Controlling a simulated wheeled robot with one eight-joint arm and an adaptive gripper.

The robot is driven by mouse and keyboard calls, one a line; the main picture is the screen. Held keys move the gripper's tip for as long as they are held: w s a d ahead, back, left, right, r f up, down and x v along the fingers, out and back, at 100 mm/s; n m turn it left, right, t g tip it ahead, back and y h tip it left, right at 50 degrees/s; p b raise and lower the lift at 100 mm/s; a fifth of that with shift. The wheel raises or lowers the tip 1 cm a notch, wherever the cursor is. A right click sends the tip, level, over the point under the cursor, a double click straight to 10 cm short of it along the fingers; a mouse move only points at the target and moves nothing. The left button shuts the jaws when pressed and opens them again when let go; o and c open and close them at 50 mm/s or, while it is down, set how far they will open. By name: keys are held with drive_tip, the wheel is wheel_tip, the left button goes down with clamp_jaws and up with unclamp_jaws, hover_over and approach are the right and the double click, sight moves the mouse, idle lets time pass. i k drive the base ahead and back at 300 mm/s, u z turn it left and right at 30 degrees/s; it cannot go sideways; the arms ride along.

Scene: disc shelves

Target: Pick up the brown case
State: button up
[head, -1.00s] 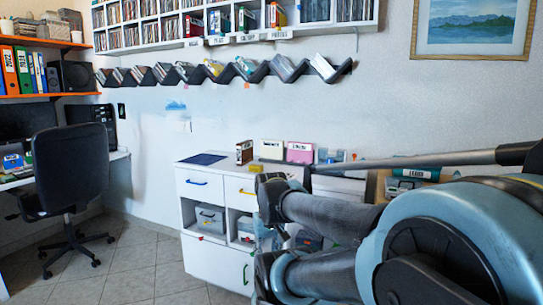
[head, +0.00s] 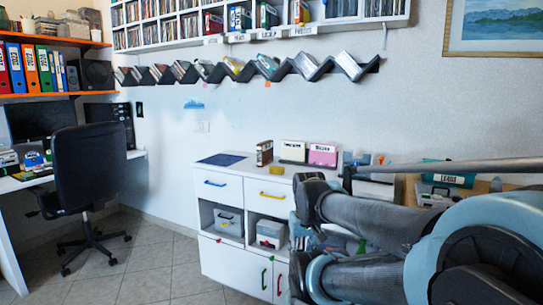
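A small brown case (head: 264,153) with a pale label stands upright on top of the white cabinet (head: 222,189), near its back. It stands left of a white labelled box (head: 293,151) and a pink labelled box (head: 323,155). My arm fills the lower right of the head view, well to the right of the brown case and apart from it in the picture. My gripper's fingers cannot be made out in this view. The arm hides the right part of the cabinet.
A dark blue flat mat (head: 222,159) and a small yellow object (head: 277,170) lie on the cabinet top. A black zigzag shelf (head: 215,74) and a white disc shelf (head: 343,18) hang above. A black office chair (head: 89,170) stands left; the tiled floor between is clear.

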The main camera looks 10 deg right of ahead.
sight(265, 150)
drive_tip(key=i, duration=0.85)
drive_tip(key=u, duration=0.05)
